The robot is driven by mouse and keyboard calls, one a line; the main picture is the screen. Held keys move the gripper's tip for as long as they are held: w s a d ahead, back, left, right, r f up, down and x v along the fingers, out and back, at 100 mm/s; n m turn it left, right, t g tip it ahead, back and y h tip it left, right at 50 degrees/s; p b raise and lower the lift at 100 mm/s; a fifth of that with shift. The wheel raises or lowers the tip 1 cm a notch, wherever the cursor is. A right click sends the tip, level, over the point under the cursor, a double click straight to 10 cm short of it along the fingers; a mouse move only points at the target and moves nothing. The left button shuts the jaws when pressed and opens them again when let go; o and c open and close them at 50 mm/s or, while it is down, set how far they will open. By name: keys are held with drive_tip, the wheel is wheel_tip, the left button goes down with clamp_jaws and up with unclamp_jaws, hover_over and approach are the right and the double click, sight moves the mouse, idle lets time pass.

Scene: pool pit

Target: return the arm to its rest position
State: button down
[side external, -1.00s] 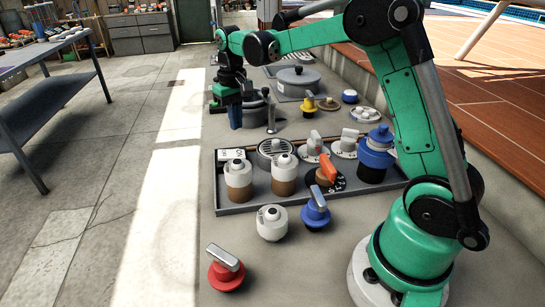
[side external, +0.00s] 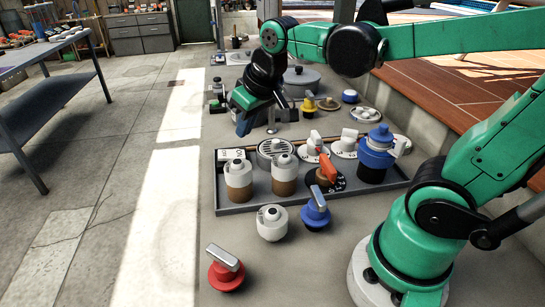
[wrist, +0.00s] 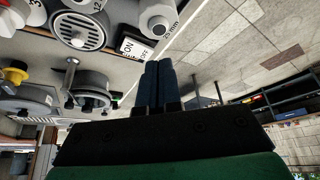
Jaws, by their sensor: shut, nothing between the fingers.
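My gripper (side external: 243,124) hangs at the end of the green arm, above the far left part of the ledge, beyond the grey tray (side external: 232,207). In the wrist view its two dark blue fingers (wrist: 158,82) lie side by side, shut, with nothing between them. The picture is tilted there, with the tray's parts at the top left and the floor at the right. The arm reaches across the right side of the side view, bent at the elbow.
The tray holds white-and-brown bottles (side external: 238,181), a blue jar (side external: 376,155) and an orange-handled valve (side external: 327,170). A red knob (side external: 226,268), a white pot (side external: 272,222) and a blue knob (side external: 315,208) stand in front. A lidded grey pot (side external: 301,80) stands behind.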

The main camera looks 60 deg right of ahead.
drive_tip(key=s, duration=0.1)
drive_tip(key=s+a+f+t, duration=0.2)
drive_tip(key=s, duration=0.1)
drive_tip(key=shift+a+f+n, duration=0.1)
drive_tip(key=shift+n, duration=0.3)
